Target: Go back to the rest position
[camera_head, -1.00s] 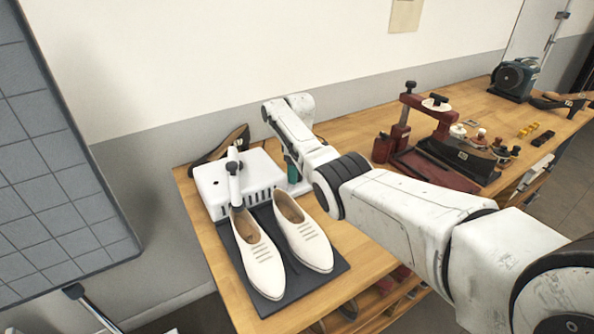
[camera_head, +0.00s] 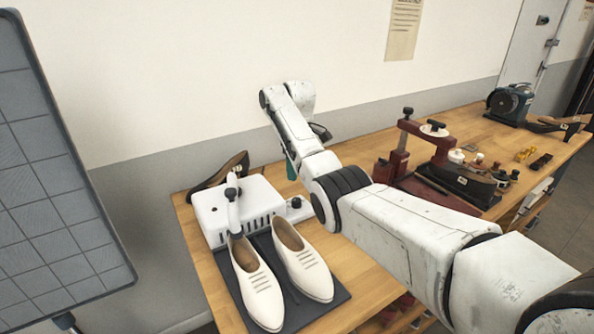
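My white arm (camera_head: 408,230) reaches from the lower right up and left over the bench. Its far end (camera_head: 288,98) is raised in front of the wall, above the white machine. A small dark part shows beside the far links and may belong to my gripper. The fingers cannot be made out, so I cannot tell whether they are open or shut, or whether they hold anything.
A wooden bench (camera_head: 375,280) runs along the wall. It bears a white machine (camera_head: 238,205), a pair of cream shoes (camera_head: 302,262), a dark shoe (camera_head: 218,178), a red press (camera_head: 398,160) and a grinder (camera_head: 508,103). A grid panel (camera_head: 55,190) stands at left.

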